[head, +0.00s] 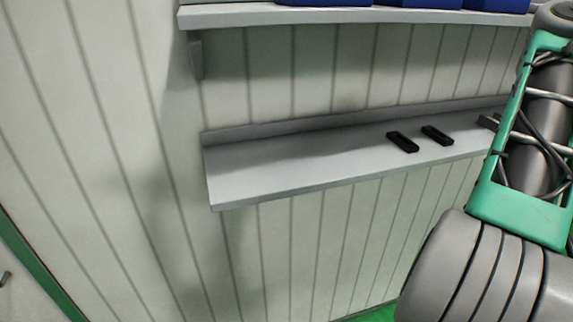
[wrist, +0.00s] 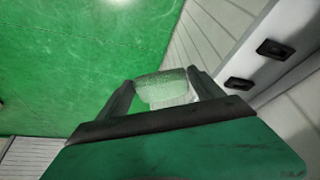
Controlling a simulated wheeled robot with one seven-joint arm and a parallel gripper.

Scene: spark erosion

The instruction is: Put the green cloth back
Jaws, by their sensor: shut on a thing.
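In the wrist view my gripper (wrist: 163,84) is shut on the green cloth (wrist: 160,86). The cloth shows as a speckled green piece between the two dark fingers, with a paler part at its lower edge. The green floor lies behind it, and the lower grey shelf is off to its right. Nothing shows under the cloth close by. In the head view neither the gripper nor the cloth is seen.
The lower grey shelf (head: 280,168) runs along the panelled wall, its left part bare. Two black pieces (head: 402,142) (head: 437,135) lie on its right part. An upper shelf (head: 240,14) holds blue bins (head: 325,2). My arm fills the right side.

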